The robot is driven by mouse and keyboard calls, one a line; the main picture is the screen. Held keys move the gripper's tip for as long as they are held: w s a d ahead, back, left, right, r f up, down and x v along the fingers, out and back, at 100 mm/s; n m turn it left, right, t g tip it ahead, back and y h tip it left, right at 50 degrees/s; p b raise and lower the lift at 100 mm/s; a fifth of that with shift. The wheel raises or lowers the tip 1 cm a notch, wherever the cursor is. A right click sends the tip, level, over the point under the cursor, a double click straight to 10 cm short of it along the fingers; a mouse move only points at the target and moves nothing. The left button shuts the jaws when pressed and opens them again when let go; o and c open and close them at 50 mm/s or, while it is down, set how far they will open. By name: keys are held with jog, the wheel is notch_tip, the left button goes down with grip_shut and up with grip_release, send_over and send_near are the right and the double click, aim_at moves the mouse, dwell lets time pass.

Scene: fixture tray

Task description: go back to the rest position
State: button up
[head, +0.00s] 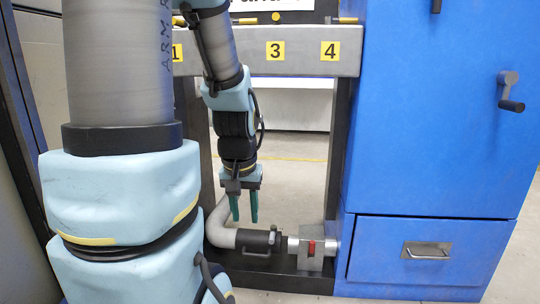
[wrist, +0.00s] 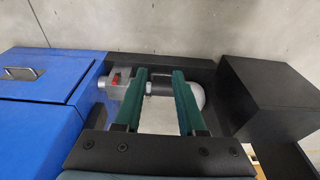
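My gripper (head: 244,206) hangs pointing down in the middle of the head view. Its two green fingers are apart with nothing between them. In the wrist view the gripper (wrist: 161,75) also shows as open and empty. Beyond the fingertips is a grey pipe (head: 223,234) with a black coupling (head: 257,241), near the floor; in the wrist view parts of the pipe are hidden behind the fingers. Whether the fingers touch the pipe cannot be told.
A blue cabinet (head: 440,120) with a drawer (head: 425,250) and a crank handle (head: 511,92) stands at the right. A grey beam (head: 300,64) with numbered yellow labels crosses above. A metal block with a red part (head: 311,247) sits on the pipe line. Floor shows behind the frame.

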notch_tip(320, 180, up, 37)
jog(key=s+a+p, duration=0.1)
jog(key=s+p, duration=0.1)
jog(key=p, duration=3.6)
jog(key=shift+s+r+g, duration=0.15)
jog(key=shift+s+g, duration=0.05)
jog(key=shift+g, duration=0.1)
